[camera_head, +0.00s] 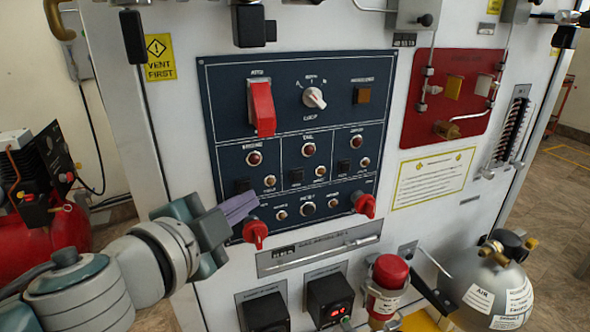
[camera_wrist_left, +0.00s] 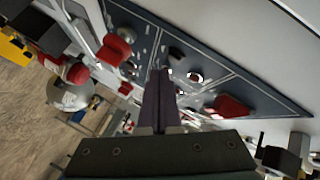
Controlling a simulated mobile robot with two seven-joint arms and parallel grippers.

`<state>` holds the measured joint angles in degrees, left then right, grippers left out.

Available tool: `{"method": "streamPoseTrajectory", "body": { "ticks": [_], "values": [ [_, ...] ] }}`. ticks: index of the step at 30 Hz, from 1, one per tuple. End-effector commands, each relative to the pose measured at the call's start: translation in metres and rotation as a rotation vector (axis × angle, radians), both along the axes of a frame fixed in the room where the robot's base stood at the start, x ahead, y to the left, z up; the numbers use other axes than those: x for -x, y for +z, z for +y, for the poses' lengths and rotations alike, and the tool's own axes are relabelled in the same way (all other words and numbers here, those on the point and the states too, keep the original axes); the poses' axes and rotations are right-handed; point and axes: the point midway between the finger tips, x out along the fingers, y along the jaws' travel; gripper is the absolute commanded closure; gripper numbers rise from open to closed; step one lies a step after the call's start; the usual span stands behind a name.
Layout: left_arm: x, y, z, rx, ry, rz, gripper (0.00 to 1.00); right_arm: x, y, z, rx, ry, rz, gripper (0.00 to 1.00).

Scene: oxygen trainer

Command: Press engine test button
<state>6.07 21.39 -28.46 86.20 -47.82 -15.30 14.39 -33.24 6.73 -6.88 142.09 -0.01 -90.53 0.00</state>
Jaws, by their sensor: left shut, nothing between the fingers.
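The dark blue control panel (camera_head: 225,100) is fixed to the white upright board. Its lower left section has a red lamp (camera_head: 254,158), a black switch (camera_head: 243,185) and a small round brass button (camera_head: 269,181); the label is too small to read surely, so I cannot confirm it as the engine test button. My left gripper (camera_head: 250,199) is shut and empty, its purple-grey fingertips just below and left of that button, close to the panel. In the left wrist view the shut fingers (camera_wrist_left: 162,78) point at the panel (camera_wrist_left: 262,92); what lies beyond the tips is partly hidden.
A red knob (camera_head: 255,233) sits just below my fingertips and another red knob (camera_head: 365,204) is at the panel's lower right. A red covered switch (camera_head: 262,108) is higher up. A metal handle (camera_head: 320,250) and a red-topped cylinder (camera_head: 389,275) are below.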

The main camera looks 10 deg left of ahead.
Motion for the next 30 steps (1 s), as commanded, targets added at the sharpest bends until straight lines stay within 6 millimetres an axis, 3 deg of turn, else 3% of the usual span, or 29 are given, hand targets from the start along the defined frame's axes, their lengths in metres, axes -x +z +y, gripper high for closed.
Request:
{"method": "streamPoseTrajectory", "body": {
  "ticks": [30],
  "values": [
    [-0.0072,0.0,0.005,0.0,0.0,0.0,1.0,0.0,-0.001,-0.0005,0.002,0.001,0.0,0.58]
  ]
}}
